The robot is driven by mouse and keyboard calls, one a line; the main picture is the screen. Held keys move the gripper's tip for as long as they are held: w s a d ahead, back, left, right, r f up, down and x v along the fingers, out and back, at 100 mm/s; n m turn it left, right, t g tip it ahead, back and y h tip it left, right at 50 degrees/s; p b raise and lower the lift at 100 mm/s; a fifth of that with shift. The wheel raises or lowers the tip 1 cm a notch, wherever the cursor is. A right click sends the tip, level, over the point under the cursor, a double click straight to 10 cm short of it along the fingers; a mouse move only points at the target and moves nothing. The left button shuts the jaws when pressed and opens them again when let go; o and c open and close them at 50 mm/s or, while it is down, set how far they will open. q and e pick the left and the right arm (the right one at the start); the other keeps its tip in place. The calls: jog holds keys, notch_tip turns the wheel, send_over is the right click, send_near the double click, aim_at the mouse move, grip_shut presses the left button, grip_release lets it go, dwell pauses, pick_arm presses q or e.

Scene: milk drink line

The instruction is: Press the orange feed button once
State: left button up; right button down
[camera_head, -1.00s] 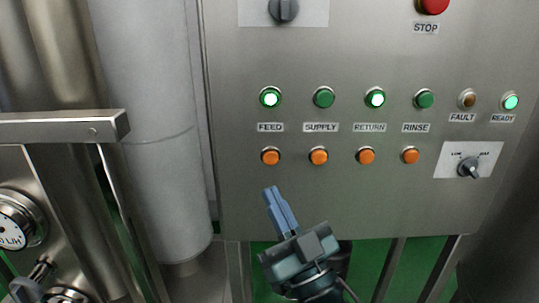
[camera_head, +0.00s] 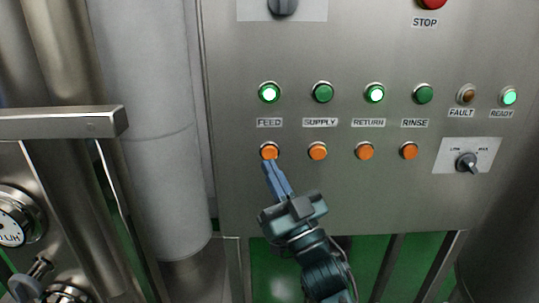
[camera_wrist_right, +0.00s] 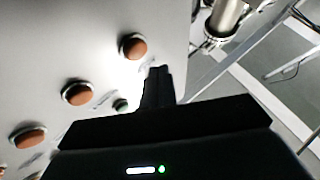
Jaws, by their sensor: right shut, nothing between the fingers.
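The orange feed button (camera_head: 269,151) is on the steel panel under the FEED label, the leftmost of the row of orange buttons. A green lamp (camera_head: 269,93) above that label is lit. My right gripper (camera_head: 269,164) is shut and empty, its fingertips just below the feed button in the head view. I cannot tell whether they touch it. In the right wrist view the shut fingers (camera_wrist_right: 158,72) point toward the panel, and the nearest orange button (camera_wrist_right: 132,46) is just beyond and left of their tips. My left gripper is not in view.
More orange buttons sit to the right, the closest under SUPPLY (camera_head: 317,151). A white-plated knob (camera_head: 466,162) is at the panel's right, and a red STOP button (camera_head: 432,4) at the top. A large pipe (camera_head: 160,130) and a metal rail (camera_head: 60,122) stand left.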

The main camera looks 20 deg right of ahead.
aim_at(260, 140)
jog(key=shift+w+d, duration=0.2)
jog(key=shift+w, duration=0.55)
jog(key=shift+w, duration=0.1)
dwell(1.5)
jog(key=shift+w+d, duration=0.1)
jog(key=shift+w, duration=0.15)
jog(key=shift+w+d, duration=0.15)
jog(key=shift+w, duration=0.3)
dwell(0.6)
jog(key=shift+s, duration=0.1)
jog(key=shift+s+a, duration=0.25)
jog(key=shift+s, duration=0.5)
jog(key=shift+p, duration=0.3)
